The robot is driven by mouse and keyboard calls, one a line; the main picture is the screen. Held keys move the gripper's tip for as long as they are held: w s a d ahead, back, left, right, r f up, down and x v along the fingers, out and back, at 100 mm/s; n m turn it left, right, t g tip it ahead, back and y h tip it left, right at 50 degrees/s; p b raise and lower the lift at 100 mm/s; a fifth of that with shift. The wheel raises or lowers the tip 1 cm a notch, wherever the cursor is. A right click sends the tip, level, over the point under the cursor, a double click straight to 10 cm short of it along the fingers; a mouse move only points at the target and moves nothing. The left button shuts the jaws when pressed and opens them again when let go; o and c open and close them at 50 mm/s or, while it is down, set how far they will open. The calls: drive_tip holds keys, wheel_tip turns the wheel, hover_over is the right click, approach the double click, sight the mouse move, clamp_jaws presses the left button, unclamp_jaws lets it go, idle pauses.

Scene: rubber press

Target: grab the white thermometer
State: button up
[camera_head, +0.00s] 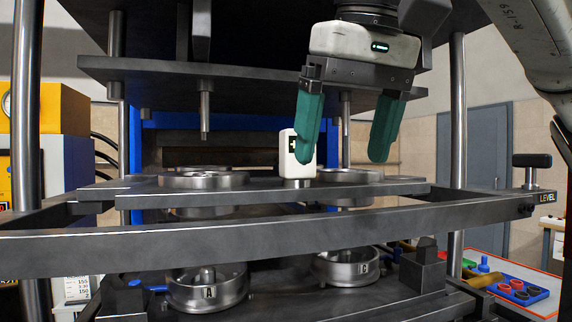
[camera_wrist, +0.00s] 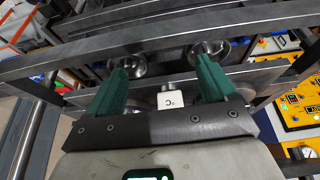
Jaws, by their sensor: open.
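The white thermometer (camera_head: 287,160) stands upright on the dark metal plate of the press, between two round metal rings, in the head view. The left finger partly covers it there. In the wrist view the white thermometer (camera_wrist: 170,100) shows a "°C" mark, between the bases of the fingers and close to the palm's edge. My gripper (camera_head: 343,156) is open with its green fingers spread and pointing down. In the wrist view my gripper (camera_wrist: 163,67) holds nothing. I cannot tell whether a finger touches the thermometer.
A long metal bar (camera_head: 290,238) runs across in front of the plate. The press's upper plate (camera_head: 240,82) hangs above. A ring mould marked A (camera_head: 207,290) sits below at left, with another ring mould (camera_head: 347,268) to its right. A steel column (camera_head: 457,150) stands at right.

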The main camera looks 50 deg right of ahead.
drive_tip(key=p, duration=0.2)
hover_over(300, 179)
drive_tip(key=s+a, duration=0.2)
drive_tip(key=s, duration=0.1)
drive_tip(key=w, duration=0.1)
drive_tip(key=w+d+f+p, duration=0.1)
drive_tip(key=w+d, duration=0.1)
drive_tip(key=shift+w+d+f, duration=0.1)
drive_tip(key=shift+d+f, duration=0.15)
drive_tip(key=shift+f, duration=0.1)
drive_tip(key=shift+w+d+f, duration=0.1)
drive_tip(key=shift+w+f, duration=0.1)
drive_tip(key=shift+f, duration=0.35)
drive_tip(key=shift+c, duration=0.2)
drive_tip(key=c, duration=1.2)
drive_tip(key=shift+c, duration=0.9)
drive_tip(key=shift+r, duration=0.15)
